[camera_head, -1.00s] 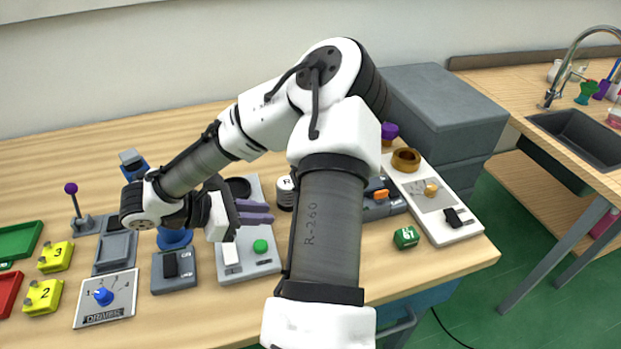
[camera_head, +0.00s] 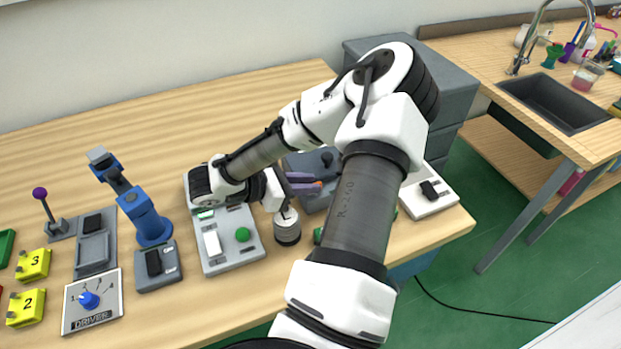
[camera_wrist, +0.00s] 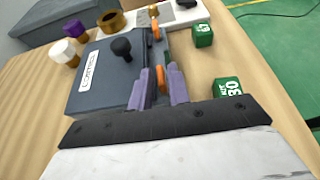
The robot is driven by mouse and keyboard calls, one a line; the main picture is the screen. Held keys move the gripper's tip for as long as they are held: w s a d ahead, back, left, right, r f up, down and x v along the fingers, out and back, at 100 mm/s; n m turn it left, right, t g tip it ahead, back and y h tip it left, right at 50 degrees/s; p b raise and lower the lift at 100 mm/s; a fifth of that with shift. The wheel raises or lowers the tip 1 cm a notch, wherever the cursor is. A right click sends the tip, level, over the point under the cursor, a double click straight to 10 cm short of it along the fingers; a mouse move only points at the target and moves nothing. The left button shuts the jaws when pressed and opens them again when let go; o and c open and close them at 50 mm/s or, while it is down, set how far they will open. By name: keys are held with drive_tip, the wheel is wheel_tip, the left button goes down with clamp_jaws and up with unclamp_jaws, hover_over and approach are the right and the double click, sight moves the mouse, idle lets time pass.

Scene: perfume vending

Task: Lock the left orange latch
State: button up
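The grey latch box (camera_wrist: 100,70) has a black knob (camera_wrist: 121,47), a white label and two orange latches along one edge. The nearer, left orange latch (camera_wrist: 161,78) lies between the purple fingertips of my gripper (camera_wrist: 161,88) in the wrist view. The farther orange latch (camera_wrist: 155,28) is clear of the fingers. The fingers stand apart, one on each side of the near latch, and contact cannot be told. In the head view my gripper (camera_head: 305,181) is at the left end of the box (camera_head: 316,196), which my arm partly hides.
A white canister (camera_head: 287,228) stands just in front of my gripper. A grey panel with a green button (camera_head: 242,234) is to its left. Green cubes (camera_wrist: 202,36) (camera_wrist: 227,88) lie right of the box in the wrist view. A brown ring-shaped cup (camera_wrist: 111,21) stands behind it.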

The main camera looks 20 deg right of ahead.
drive_tip(key=shift+d+f, duration=0.25)
drive_tip(key=shift+d, duration=0.35)
clamp_jaws()
